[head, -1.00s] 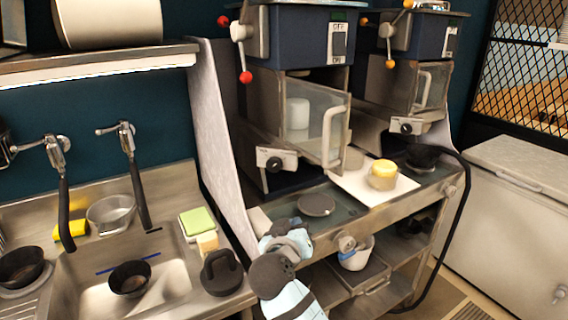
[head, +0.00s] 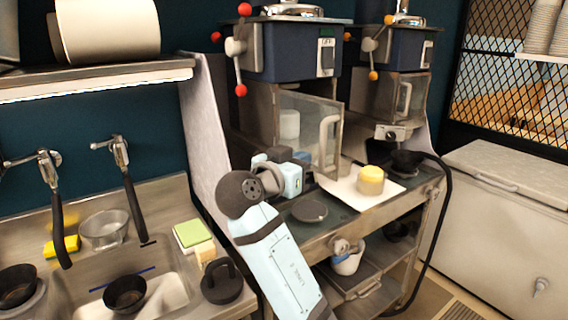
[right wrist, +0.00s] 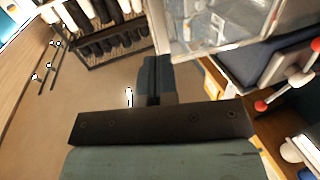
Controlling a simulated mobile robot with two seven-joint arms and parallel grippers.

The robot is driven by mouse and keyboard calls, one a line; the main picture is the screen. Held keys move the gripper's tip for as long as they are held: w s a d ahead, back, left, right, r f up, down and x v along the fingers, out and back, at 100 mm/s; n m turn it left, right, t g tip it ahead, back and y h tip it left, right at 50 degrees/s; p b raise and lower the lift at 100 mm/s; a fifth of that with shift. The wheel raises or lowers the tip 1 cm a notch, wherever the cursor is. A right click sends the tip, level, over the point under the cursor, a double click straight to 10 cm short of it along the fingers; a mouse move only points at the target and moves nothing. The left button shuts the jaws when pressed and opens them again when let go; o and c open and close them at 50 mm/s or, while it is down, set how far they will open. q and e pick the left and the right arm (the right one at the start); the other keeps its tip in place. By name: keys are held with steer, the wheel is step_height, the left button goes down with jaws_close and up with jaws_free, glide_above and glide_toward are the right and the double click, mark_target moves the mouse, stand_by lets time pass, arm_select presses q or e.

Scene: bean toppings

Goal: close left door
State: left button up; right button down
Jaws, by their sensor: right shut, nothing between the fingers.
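The left machine (head: 290,50) is dark blue above a steel cabinet, with red-knobbed levers. Its left door (head: 307,118) is a clear panel in a metal frame with a pale vertical handle (head: 328,146). The door stands open, and a white cylinder (head: 289,124) shows behind its glass. My right gripper (head: 300,158) is just left of the door's lower part, at the cabinet front; I cannot tell whether it touches. In the right wrist view its fingers (right wrist: 155,78) are together and empty, below a clear panel. My left gripper is out of view.
A second machine (head: 397,48) stands to the right. Below are a white board (head: 345,190) with a yellow-topped cup (head: 370,181) and a round dark plate (head: 309,211). A sink with taps is at left, beside a black round lid (head: 221,284).

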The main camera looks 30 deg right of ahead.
mark_target(321, 151)
steer(key=p+x, duration=0.1)
steer(key=x, duration=0.4)
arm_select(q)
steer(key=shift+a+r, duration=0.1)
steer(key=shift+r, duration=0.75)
